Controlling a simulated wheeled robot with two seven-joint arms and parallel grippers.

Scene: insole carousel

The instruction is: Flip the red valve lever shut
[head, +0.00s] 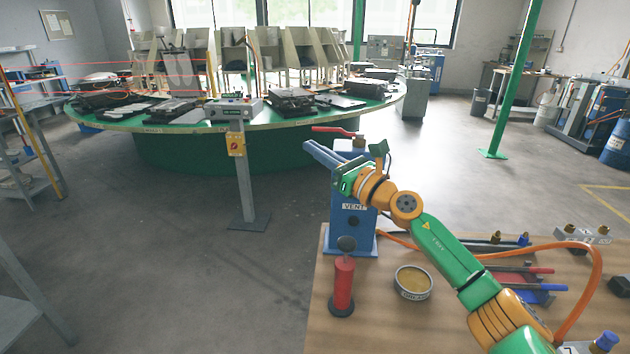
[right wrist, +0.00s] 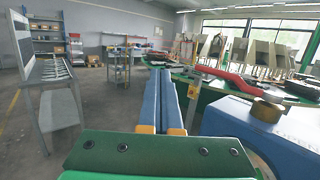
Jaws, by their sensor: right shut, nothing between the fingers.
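The red valve lever (head: 331,130) lies roughly level on top of the blue VENT stand (head: 350,232). It points left from its brass pivot. In the right wrist view the lever (right wrist: 228,79) reaches from the brass knob (right wrist: 267,108) toward the upper left. My right gripper (head: 310,147) is shut and empty, its blue fingers pointing left in front of and just below the lever in the head view. In the right wrist view the fingers (right wrist: 161,85) are left of the lever, with a visible gap. The gripper and wrist hide part of the stand's upper part. My left gripper is out of view.
On the wooden table (head: 385,325) stand a red cylinder with a dark knob (head: 343,285) and a round tin (head: 412,283). An orange hose (head: 595,290) loops at the right. The green carousel (head: 190,150) and a grey post (head: 243,185) stand beyond. Open floor lies left.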

